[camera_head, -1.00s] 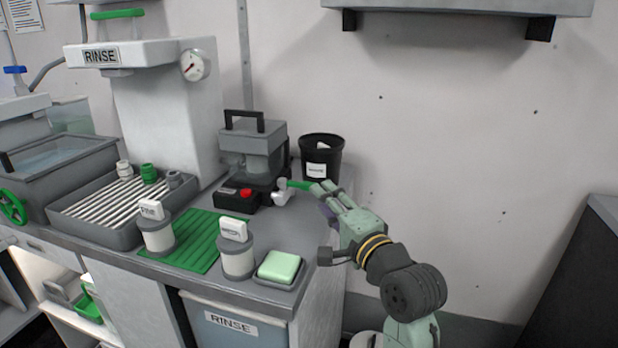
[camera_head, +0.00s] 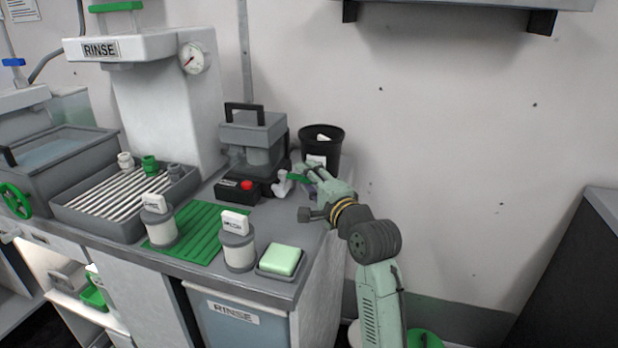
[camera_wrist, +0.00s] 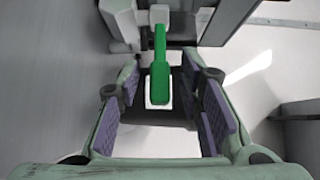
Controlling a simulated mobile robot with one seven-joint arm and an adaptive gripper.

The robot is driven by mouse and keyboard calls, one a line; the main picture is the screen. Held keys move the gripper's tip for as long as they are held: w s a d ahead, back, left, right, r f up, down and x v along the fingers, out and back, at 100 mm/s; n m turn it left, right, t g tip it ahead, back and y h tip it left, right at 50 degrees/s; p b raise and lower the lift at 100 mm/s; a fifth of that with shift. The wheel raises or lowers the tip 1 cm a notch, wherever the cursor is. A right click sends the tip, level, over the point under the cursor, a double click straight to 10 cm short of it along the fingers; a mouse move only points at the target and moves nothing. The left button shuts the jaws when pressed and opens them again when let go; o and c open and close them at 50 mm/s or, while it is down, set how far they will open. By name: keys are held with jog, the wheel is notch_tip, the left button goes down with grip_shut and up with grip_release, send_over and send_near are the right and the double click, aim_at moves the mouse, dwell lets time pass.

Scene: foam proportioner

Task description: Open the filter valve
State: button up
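The filter valve has a white body (camera_head: 283,184) and a green lever handle (camera_head: 299,178), at the right side of the grey filter machine (camera_head: 254,140). The handle points right, toward my gripper. My gripper (camera_head: 313,173) is at the handle, with its fingers partly overlapping it in the head view. In the wrist view the green handle (camera_wrist: 160,82) lies between the two open fingers of my gripper (camera_wrist: 168,92), with a gap on both sides. The white valve body (camera_wrist: 160,17) is beyond the fingertips. The handle's contact with the fingers is not seen.
A black bin (camera_head: 322,146) stands close behind my gripper. A black box with a red button (camera_head: 246,185) sits left of the valve. A canister (camera_head: 238,250) and a green sponge on a tray (camera_head: 281,261) stand at the counter's front. The wall side at right is clear.

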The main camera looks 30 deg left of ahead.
grip_shut()
dwell(0.4)
dwell(0.4)
